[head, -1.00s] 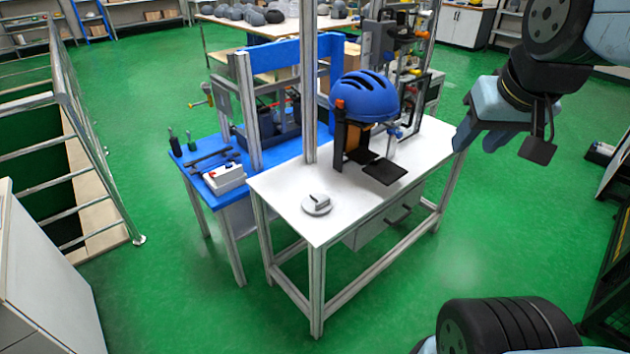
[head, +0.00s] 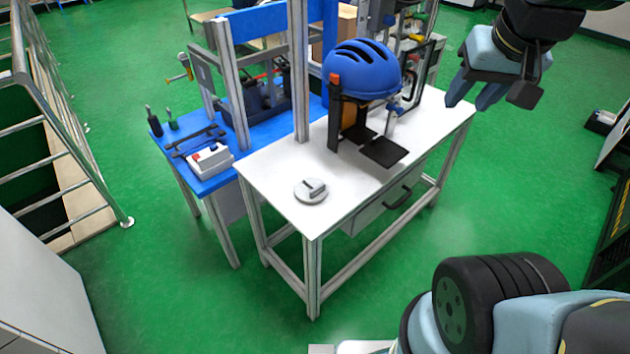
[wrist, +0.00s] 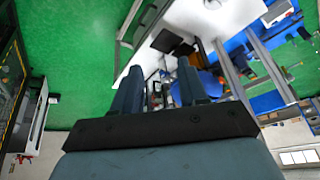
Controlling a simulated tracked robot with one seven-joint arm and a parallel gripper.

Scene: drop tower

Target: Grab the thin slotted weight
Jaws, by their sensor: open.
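The thin slotted weight (head: 311,191) is a small light-grey disc with a slot and a darker raised part on top. It lies flat on the white tabletop (head: 262,165), near its front left corner in the head view. My gripper (head: 470,103) is at the upper right of the head view, in the air beyond the right end of the table and well apart from the weight. In the wrist view my gripper's two fingers (wrist: 158,88) stand apart with nothing held between them.
A blue helmet (head: 362,69) sits on a dark stand on the white table, with a black plate (head: 384,152) before it. Metal uprights rise behind the weight. A blue bench (head: 187,180) with a white control box (head: 210,161) adjoins at left. Green floor is free in front.

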